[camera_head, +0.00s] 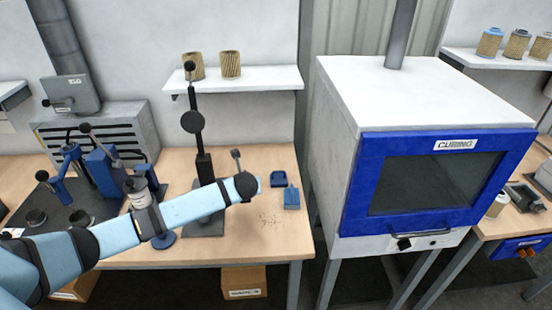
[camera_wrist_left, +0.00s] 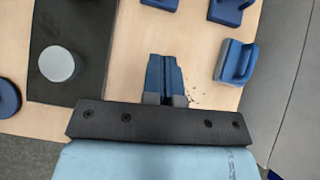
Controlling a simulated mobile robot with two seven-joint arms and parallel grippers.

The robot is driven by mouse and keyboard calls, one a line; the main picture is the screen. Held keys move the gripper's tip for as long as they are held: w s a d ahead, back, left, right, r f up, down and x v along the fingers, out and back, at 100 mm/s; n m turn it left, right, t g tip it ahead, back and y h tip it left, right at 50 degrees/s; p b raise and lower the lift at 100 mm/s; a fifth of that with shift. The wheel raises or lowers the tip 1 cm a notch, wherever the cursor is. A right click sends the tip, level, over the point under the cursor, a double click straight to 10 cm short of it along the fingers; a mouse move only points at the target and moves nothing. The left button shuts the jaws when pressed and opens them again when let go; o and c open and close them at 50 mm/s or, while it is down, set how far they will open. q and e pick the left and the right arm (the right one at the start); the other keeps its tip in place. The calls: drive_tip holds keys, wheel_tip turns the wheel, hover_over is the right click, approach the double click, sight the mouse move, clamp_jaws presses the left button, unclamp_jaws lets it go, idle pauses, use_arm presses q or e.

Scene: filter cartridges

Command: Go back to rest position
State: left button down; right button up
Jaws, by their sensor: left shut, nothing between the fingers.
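My left arm reaches in from the left in the head view, over the wooden workbench (camera_head: 150,256). Its gripper (camera_head: 259,184) is mostly hidden behind the wrist there. In the left wrist view the blue fingers of the left gripper (camera_wrist_left: 164,62) are together, with nothing between them, above the bare wood. My right gripper is in neither view.
A black press stand (camera_head: 194,122) stands beside the left wrist. A blue-framed curing oven (camera_head: 436,180) stands right. A shelf (camera_head: 250,78) holds two filters.

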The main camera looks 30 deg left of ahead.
use_arm(q)
drive_tip(key=s+d+f+n+h, duration=0.1)
drive_tip(key=d+f, duration=0.1)
drive_tip(key=s+d+f+n, duration=0.1)
drive_tip(key=s+d+f, duration=0.1)
drive_tip(key=d, duration=0.1)
drive_tip(key=s+d+f+n+h, duration=0.1)
drive_tip(key=s+d+f, duration=0.1)
drive_tip(key=shift+d+h, duration=0.2)
drive_tip(key=shift+h, duration=0.1)
drive_tip(key=s+d+f+n+h, duration=0.45)
drive_tip(key=s+d+n, duration=0.35)
drive_tip(key=s+d, duration=0.25)
drive_tip(key=s+d+n+t, duration=0.1)
drive_tip(key=s+d+n, duration=0.1)
drive_tip(key=s+n, duration=0.5)
drive_tip(key=s+d+r+n+t+h, duration=0.1)
drive_tip(key=s+d+n+t, duration=0.1)
drive_tip(key=s+n, duration=0.6)
drive_tip(key=shift+s+t+p, duration=0.3)
drive_tip(key=shift+s, duration=0.45)
drive_tip(key=shift+f, duration=0.1)
